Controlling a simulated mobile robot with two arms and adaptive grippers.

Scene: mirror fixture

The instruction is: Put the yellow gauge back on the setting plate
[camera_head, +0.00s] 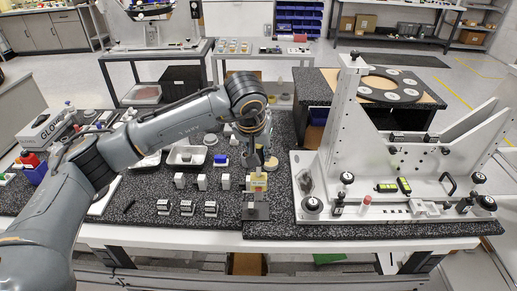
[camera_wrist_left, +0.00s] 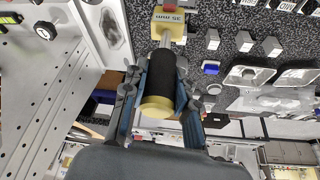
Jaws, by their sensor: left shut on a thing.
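The yellow gauge (camera_head: 258,182) has a yellow block, a metal rod and a black grip with a yellow end. My left gripper (camera_head: 260,160) is shut on it from above. In the left wrist view, my left gripper (camera_wrist_left: 156,88) has its fingers on either side of the gauge's black grip (camera_wrist_left: 160,72); the gauge's yellow block (camera_wrist_left: 168,20), with printed lettering, points away from me. A dark grey stand that looks like the setting plate (camera_head: 256,211) is just below the block in the head view. I cannot tell whether block and plate touch. My right gripper is not in view.
A white fixture (camera_head: 340,130) with knobs and an upright frame stands to the right. Small white blocks (camera_head: 202,182) and dark labelled blocks (camera_head: 187,207) stand to the left. A metal tray (camera_head: 186,155) lies behind them. The speckled bench top (camera_head: 150,190) is partly clear at front left.

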